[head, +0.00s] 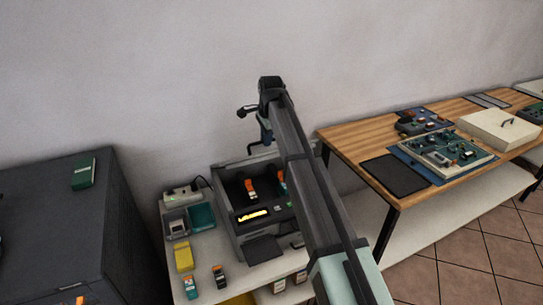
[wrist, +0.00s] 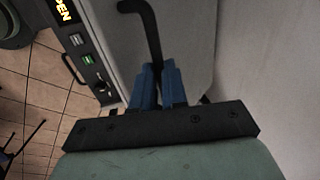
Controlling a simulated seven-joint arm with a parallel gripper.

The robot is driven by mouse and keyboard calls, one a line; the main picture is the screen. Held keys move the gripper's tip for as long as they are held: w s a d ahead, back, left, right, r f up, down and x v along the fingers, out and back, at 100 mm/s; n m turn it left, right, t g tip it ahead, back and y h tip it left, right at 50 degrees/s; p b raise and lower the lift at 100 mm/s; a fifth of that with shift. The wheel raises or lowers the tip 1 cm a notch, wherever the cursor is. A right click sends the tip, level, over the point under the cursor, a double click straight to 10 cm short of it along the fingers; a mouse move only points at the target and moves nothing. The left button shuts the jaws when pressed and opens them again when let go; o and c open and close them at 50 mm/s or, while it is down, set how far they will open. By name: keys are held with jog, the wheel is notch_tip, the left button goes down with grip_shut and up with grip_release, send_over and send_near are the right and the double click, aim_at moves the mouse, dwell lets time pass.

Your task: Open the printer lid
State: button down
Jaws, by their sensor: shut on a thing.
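The printer (head: 236,231) is a grey box on the white bench, its dark inside showing from above with orange-and-white pieces in it. Its front display (head: 252,214) is lit with yellow letters. My gripper (head: 266,135) is above and behind the printer's back edge, in front of the wall. In the wrist view, my gripper's blue fingers (wrist: 157,84) are shut on a bent black handle (wrist: 153,35). A light grey panel (wrist: 192,45), seemingly the lid, lies beyond the fingers. My arm hides the printer's right side in the head view.
A teal tray (head: 202,216), a yellow item (head: 183,257) and small devices crowd the bench left of the printer. A dark cabinet (head: 60,225) stands at left. A wooden table (head: 350,143) with circuit boards stands at right.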

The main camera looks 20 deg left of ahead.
jog(key=w+a+r+g+h, duration=0.3)
jog(key=w+a+r, duration=0.2)
jog(key=w+a, duration=0.5)
jog(key=shift+a, duration=0.15)
jog(key=shift+w, duration=0.1)
jog(key=c, duration=1.5)
grip_release()
jog(key=shift+f, duration=0.15)
jog(key=o, duration=0.3)
jog(key=shift+r, duration=0.25)
jog(key=shift+o, duration=0.2)
